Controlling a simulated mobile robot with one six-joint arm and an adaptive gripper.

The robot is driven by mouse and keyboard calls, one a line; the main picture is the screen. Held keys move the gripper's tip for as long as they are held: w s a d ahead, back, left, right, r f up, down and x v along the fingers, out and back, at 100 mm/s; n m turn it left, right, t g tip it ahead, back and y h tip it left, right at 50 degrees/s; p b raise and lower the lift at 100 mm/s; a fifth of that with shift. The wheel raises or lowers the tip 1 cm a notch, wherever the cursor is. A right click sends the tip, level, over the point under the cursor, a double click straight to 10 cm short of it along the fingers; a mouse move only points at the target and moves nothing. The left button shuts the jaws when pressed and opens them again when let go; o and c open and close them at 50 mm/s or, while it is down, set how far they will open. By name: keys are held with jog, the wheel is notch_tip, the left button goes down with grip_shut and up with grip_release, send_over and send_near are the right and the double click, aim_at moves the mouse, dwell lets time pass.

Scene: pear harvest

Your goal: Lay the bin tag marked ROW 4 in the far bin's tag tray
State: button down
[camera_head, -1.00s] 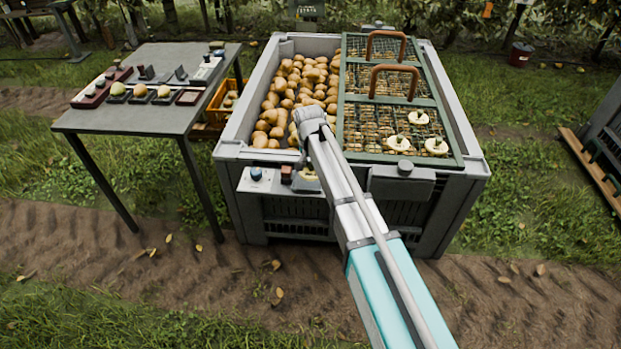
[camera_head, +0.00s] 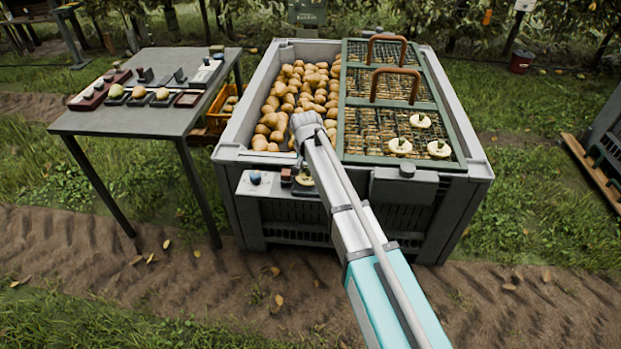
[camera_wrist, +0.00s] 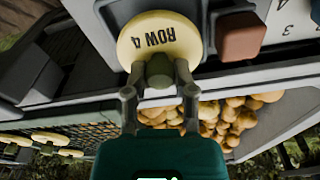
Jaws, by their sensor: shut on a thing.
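The bin tag marked ROW 4 (camera_wrist: 160,38) is a cream disc with a dark knob. My gripper (camera_wrist: 157,76) is shut on this knob in the wrist view. Behind the tag shows a dark-rimmed tray (camera_wrist: 112,14) on a pale shelf. I cannot tell whether the tag touches the tray. In the head view the tag (camera_head: 305,181) shows at the bin's near edge, right of a red block (camera_head: 286,176), partly behind my arm. The gripper's fingers are hidden there. The red block (camera_wrist: 241,36) also shows beside the tray in the wrist view.
The large grey bin (camera_head: 232,154) holds pears at left. A green-framed mesh lid (camera_head: 343,110) at right carries three cream discs (camera_head: 400,146) and two brown handles. A grey table (camera_head: 140,121) with small trays stands left. Another bin (camera_head: 605,130) shows at the right edge.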

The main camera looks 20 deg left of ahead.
aim_at(308, 174)
jog(key=shift+f+b, duration=0.95)
jog(key=shift+f, duration=0.3)
jog(key=shift+f+b, duration=0.35)
jog(key=shift+c, duration=2.2)
grip_release()
jog(key=shift+r, duration=0.2)
notch_tip(308, 174, up, 12)
jog(key=s+p, duration=0.1)
jog(key=p, duration=1.1)
jog(key=shift+s+r+p, duration=0.15)
jog(key=shift+s+p, duration=0.1)
jog(key=shift+p, duration=0.1)
jog(key=shift+d, duration=0.15)
